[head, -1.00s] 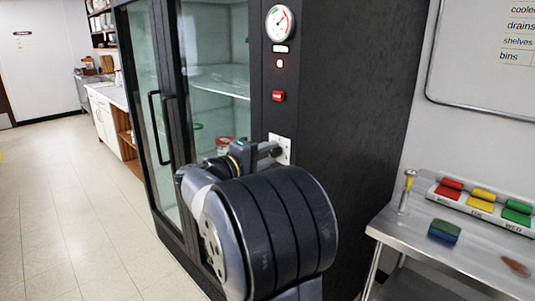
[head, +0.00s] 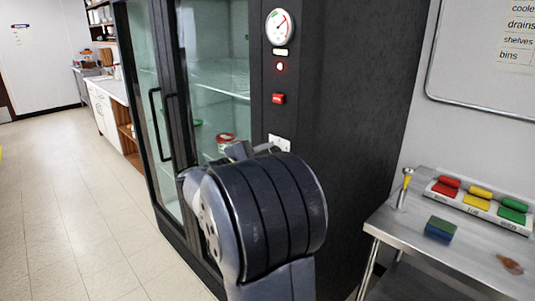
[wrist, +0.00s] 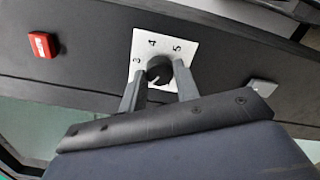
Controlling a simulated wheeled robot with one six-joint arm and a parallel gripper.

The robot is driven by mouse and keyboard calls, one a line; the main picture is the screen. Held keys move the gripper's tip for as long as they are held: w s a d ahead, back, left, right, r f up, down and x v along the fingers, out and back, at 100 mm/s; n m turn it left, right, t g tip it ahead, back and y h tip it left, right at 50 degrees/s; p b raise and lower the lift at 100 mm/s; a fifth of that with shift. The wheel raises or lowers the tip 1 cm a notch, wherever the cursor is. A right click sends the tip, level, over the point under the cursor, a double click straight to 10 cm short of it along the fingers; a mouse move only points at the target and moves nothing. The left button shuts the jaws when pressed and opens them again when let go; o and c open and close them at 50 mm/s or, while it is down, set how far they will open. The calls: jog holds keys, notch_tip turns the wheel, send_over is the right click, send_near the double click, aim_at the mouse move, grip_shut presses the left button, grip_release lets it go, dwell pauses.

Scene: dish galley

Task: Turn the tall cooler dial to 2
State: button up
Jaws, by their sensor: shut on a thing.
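The cooler dial is a black round knob (wrist: 157,72) on a white plate (wrist: 139,52). The numbers 3, 4 and 5 show in the wrist view; the rest of the scale is hidden, and I cannot read the pointer surely. My gripper (wrist: 160,67) is shut on the knob, one finger on each side. In the head view the white plate (head: 280,143) shows low on the front of the tall cooler (head: 343,100). My arm hides the knob there.
Glass doors with handles (head: 155,125) are at left. A steel table (head: 400,228) with coloured blocks stands at right. Floor at left is clear.

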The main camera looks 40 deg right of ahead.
dwell(0.4)
jog(key=o, duration=1)
jog(key=shift+c, duration=0.2)
jog(key=shift+a, duration=0.15)
jog(key=a+b, duration=0.2)
jog(key=a, duration=0.8)
jog(key=shift+s+a, duration=0.25)
jog(key=shift+s, duration=0.2)
jog(key=d+p, duration=0.2)
jog(key=d, duration=0.8)
jog(key=shift+w+d, duration=0.4)
jog(key=shift+w, duration=0.05)
